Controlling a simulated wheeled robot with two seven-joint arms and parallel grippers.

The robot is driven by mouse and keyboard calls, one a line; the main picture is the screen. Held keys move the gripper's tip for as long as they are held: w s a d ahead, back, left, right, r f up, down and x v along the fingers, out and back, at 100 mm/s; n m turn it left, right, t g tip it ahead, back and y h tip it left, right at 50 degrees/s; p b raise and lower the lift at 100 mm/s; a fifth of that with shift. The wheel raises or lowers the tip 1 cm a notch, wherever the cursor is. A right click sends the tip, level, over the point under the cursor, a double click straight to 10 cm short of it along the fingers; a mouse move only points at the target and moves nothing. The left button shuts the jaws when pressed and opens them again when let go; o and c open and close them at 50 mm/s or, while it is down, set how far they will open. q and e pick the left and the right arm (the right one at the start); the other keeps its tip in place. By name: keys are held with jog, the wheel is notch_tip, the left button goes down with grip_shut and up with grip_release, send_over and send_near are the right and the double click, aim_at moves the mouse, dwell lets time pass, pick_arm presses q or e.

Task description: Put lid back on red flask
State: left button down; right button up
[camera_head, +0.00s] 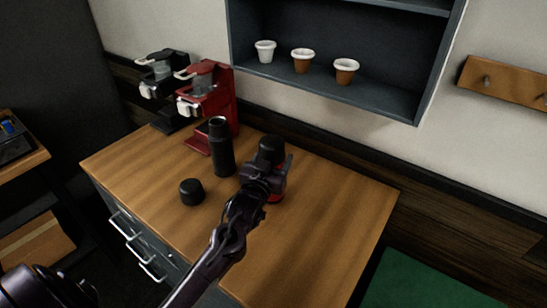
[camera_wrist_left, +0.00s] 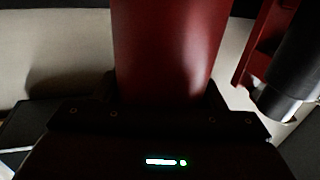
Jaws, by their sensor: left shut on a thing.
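The red flask (camera_head: 275,197) stands on the wooden counter, mostly hidden by my left gripper (camera_head: 277,176) in the head view. Its red body (camera_wrist_left: 170,45) fills the middle of the left wrist view, between the fingers. My left gripper is shut on it. A black cap-like top (camera_head: 271,149) shows directly above the gripper, in line with the flask; the joint between them is hidden. A loose black lid (camera_head: 191,191) lies on the counter to the left. My right gripper is not in view.
A red brewer (camera_head: 212,92) and a black brewer (camera_head: 163,79) stand at the back left. A dark wall shelf (camera_head: 375,99) with three small cups hangs above the counter. The counter (camera_head: 330,220) is clear at the right. Drawer handles line its front.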

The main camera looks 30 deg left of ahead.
pick_arm(q)
jog(key=shift+c, duration=1.6)
grip_release()
jog(key=shift+f, duration=0.1)
jog(key=shift+s+r, duration=0.1)
jog(key=shift+r, duration=0.1)
jog(key=s+d+b, duration=0.1)
jog(key=s+b, duration=0.1)
jog(key=s, duration=0.9)
jog(key=shift+s+d+b, duration=0.4)
